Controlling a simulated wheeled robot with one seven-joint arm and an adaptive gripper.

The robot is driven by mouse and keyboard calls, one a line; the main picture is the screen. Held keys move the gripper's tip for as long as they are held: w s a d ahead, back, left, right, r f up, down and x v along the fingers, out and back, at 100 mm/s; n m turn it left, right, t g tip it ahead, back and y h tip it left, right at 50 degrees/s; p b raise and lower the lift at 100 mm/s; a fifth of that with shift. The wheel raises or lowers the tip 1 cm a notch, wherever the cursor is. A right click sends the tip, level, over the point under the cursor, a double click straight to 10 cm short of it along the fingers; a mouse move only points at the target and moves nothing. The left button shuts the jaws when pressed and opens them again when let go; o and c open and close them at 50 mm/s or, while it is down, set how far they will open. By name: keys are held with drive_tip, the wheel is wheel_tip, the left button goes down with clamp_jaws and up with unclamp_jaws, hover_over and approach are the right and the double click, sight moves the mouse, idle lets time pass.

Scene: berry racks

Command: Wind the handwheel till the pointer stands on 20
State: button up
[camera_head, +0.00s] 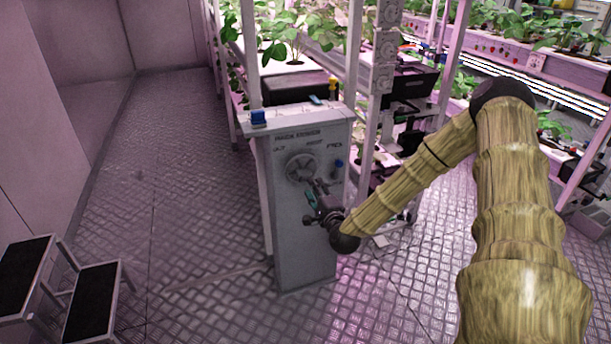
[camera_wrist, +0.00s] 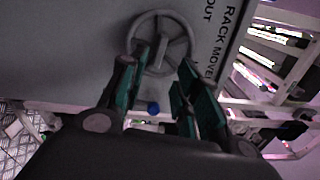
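The grey handwheel (camera_head: 301,167) is on the front of a grey upright cabinet (camera_head: 305,230). In the wrist view the handwheel (camera_wrist: 188,40) shows its round rim, spokes and a grip sticking out. My gripper (camera_head: 317,188) is just in front of and below the wheel. Its teal-padded fingers (camera_wrist: 163,66) stand apart, with the lower part of the wheel and the grip seen between them. I cannot tell whether they touch it. Lettering shows on the panel, but no pointer or scale can be read.
A blue knob (camera_head: 339,163) sits right of the wheel. Plant racks (camera_head: 381,60) stand behind and to the right. A step stool (camera_head: 95,300) is at the lower left. The floor (camera_head: 175,190) left of the cabinet is clear.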

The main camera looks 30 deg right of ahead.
sight(306, 175)
drive_tip(key=x, duration=0.9)
drive_tip(key=shift+w+a+p, duration=0.1)
drive_tip(key=shift+p, duration=0.25)
clamp_jaws()
